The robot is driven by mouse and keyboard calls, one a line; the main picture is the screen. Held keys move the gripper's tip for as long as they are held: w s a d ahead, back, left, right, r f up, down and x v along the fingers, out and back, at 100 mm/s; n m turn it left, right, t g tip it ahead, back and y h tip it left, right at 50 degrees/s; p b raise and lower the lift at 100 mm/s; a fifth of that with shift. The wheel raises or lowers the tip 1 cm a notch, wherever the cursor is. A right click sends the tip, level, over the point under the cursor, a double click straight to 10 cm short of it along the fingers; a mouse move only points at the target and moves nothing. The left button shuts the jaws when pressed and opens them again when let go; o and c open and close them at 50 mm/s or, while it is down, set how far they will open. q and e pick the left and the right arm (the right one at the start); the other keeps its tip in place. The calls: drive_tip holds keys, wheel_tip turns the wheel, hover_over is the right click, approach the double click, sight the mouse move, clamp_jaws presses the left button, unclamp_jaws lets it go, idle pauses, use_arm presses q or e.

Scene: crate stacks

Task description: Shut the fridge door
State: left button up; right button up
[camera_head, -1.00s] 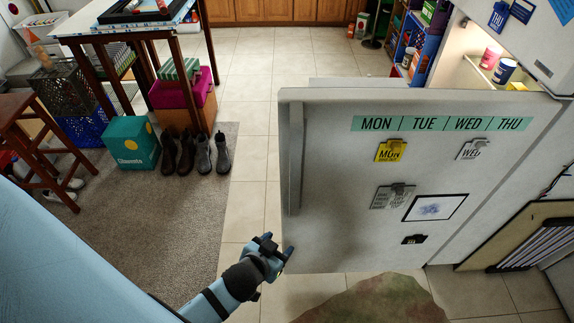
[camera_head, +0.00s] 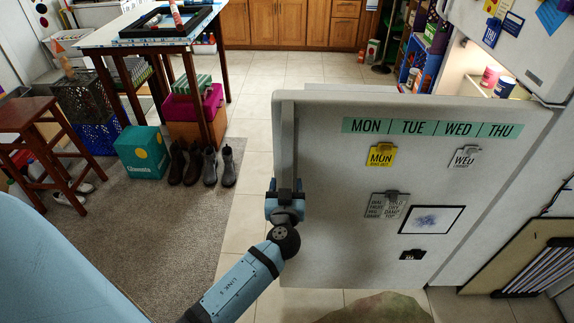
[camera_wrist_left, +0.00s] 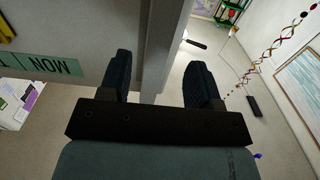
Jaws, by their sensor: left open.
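The fridge door (camera_head: 340,165) stands open, its outer face toward me with a MON to THU strip, magnets and notes. Its long vertical handle (camera_head: 286,140) runs along the left edge. My left gripper (camera_head: 285,186) is at the lower part of this handle. In the left wrist view the open fingers (camera_wrist_left: 160,80) stand on either side of the pale handle (camera_wrist_left: 163,45), with gaps to it. The lit fridge interior (camera_head: 475,68) shows behind the door at upper right. My right gripper is not in view.
A teal box (camera_head: 141,153), several boots (camera_head: 200,163) and a brown stool (camera_head: 40,150) stand at the left by a table (camera_head: 150,38). A rug (camera_head: 150,230) covers the floor there. Tiled floor (camera_head: 255,95) is clear left of the door. A board (camera_head: 520,245) leans at lower right.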

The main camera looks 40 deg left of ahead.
sight(287, 171)
use_arm(q)
drive_tip(key=p+x, duration=0.1)
drive_tip(key=x, duration=0.5)
drive_tip(key=shift+w, duration=0.25)
drive_tip(key=shift+a, duration=0.1)
clamp_jaws()
